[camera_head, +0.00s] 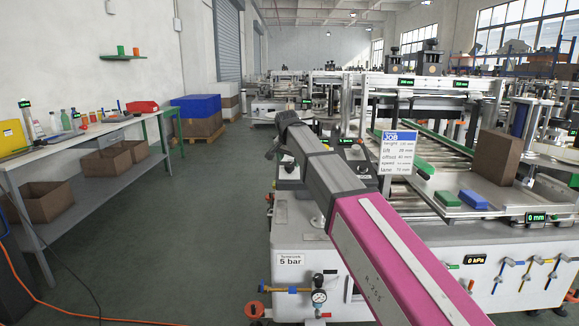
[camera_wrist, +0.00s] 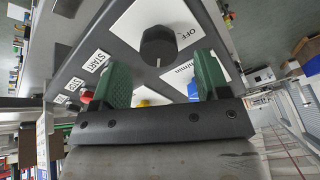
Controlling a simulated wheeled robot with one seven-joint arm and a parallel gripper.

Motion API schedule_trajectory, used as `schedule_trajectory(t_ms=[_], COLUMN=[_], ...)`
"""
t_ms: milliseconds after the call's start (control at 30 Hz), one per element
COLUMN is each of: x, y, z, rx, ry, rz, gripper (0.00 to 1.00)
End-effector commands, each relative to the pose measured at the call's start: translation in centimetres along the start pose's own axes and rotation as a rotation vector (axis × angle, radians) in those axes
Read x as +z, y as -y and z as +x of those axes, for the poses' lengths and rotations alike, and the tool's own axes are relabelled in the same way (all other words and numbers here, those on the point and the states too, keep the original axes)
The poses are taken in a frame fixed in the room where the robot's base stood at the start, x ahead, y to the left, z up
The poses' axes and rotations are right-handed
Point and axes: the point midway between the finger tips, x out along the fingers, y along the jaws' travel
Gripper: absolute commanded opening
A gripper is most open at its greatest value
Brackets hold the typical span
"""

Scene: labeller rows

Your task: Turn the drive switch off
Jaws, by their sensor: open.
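A round black knob (camera_wrist: 158,47) is on a grey panel in the wrist view, on a white plate (camera_wrist: 185,15) that reads OFF at the knob's upper right. A pale mark on the knob points down in the picture, away from the word OFF. I take it as the drive switch; no name for it can be read. My gripper (camera_wrist: 162,68) is open, its two green fingers on either side below the knob, with nothing between them. Whether they touch the knob I cannot tell. In the head view my gripper (camera_head: 275,146) is at the machine's near left end, and the knob is hidden.
In the wrist view, a START label (camera_wrist: 98,60), a red button (camera_wrist: 86,97) and a yellow part (camera_wrist: 143,102) are close to the fingers. In the head view, a job card (camera_head: 398,153) and a brown box (camera_head: 496,157) are right of my arm. The aisle at left is clear.

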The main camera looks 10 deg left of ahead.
Motion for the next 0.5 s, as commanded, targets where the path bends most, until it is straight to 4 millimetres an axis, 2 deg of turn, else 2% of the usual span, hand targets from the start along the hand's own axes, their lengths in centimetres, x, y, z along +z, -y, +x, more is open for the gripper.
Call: schedule_trajectory(t_ms=[33, 200, 500], x=[0.0, 0.0, 0.0], y=[0.0, 0.0, 0.0], z=[0.9, 2.8, 3.6], rx=[0.002, 0.0, 0.0], ry=[0.002, 0.001, 0.0], rz=[0.0, 0.0, 0.0], gripper=[0.69, 0.69, 0.69])
